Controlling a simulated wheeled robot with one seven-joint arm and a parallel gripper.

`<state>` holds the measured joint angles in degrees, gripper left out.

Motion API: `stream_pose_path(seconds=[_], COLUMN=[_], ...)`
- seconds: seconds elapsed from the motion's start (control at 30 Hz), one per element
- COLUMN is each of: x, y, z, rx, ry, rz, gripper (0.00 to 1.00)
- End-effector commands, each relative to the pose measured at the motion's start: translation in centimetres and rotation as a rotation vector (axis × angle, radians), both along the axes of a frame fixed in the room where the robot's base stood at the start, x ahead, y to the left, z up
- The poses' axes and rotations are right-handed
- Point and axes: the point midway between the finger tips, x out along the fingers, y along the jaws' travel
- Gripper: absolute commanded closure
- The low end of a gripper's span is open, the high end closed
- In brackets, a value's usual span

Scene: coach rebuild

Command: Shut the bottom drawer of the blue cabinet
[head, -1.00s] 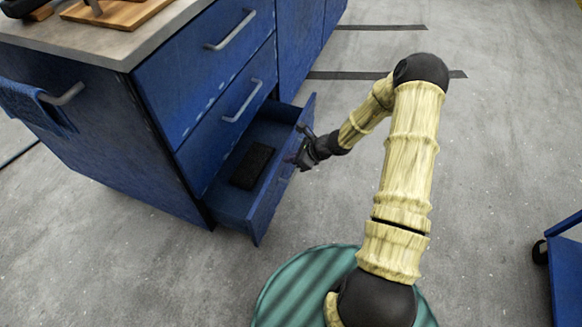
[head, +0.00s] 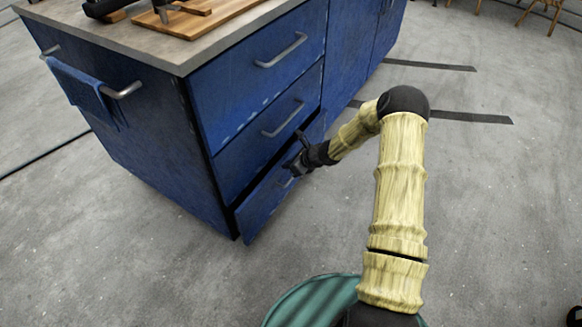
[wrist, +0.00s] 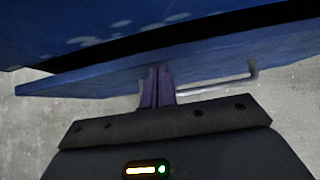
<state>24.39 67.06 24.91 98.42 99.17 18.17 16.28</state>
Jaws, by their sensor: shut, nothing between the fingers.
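The blue cabinet (head: 135,145) stands at the left of the head view. Its bottom drawer (head: 262,208) is open only a little, with a narrow dark gap above its front. My gripper (head: 293,168) is at the drawer front, near its upper edge. In the wrist view the shut fingers (wrist: 157,88) reach to the drawer front (wrist: 95,82), beside its bar handle (wrist: 225,86). They look to be touching the front and hold nothing. The inside of the drawer is hidden.
The two drawers above, with grey handles (head: 282,50), look closed. A wooden board (head: 190,18) lies on the countertop (head: 150,45). A blue cloth (head: 88,92) hangs on the cabinet's side rail.

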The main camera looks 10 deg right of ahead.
Motion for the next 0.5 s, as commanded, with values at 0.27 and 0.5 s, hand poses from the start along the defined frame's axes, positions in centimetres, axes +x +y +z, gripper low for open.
stream_pose_path(seconds=[0.27,0.5], x=[0.03,-0.31], y=[0.09,-0.45], z=[-0.01,-0.06], rx=[0.000,0.000], ry=[-0.001,-0.001], rz=[0.001,0.001], gripper=[1.00,1.00])
